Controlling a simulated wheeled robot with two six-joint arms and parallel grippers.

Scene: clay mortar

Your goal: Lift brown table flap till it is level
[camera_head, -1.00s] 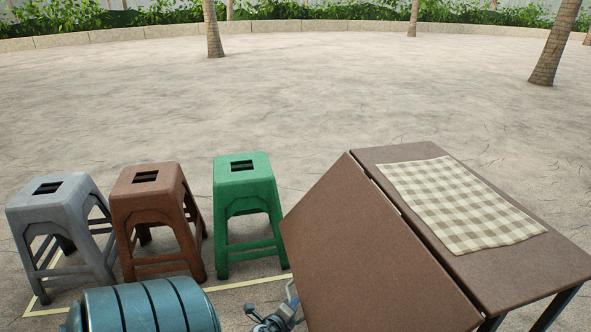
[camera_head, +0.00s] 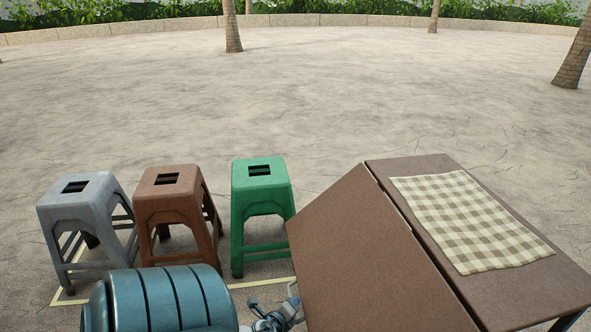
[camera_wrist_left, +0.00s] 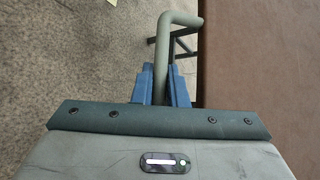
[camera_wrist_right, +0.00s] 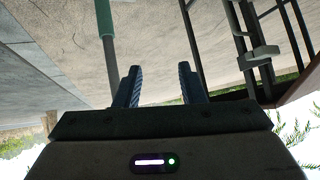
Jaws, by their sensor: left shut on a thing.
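The brown table flap (camera_head: 370,265) slopes down to the left from the fixed brown tabletop (camera_head: 535,285) in the head view. It fills the right side of the left wrist view (camera_wrist_left: 262,65). My left gripper (camera_head: 294,298) is at the flap's lower left edge. Its fingers (camera_wrist_left: 165,85) are shut on a bent grey handle (camera_wrist_left: 165,50), whose upper end turns toward the flap. My right gripper (camera_wrist_right: 158,82) shows in its wrist view with its fingers apart and nothing between them.
A checkered cloth (camera_head: 470,220) lies on the fixed tabletop. Grey (camera_head: 85,215), brown (camera_head: 170,200) and green (camera_head: 262,190) stools stand left of the table. Dark legs (camera_wrist_right: 280,40) show in the right wrist view. Paving beyond the stools is open.

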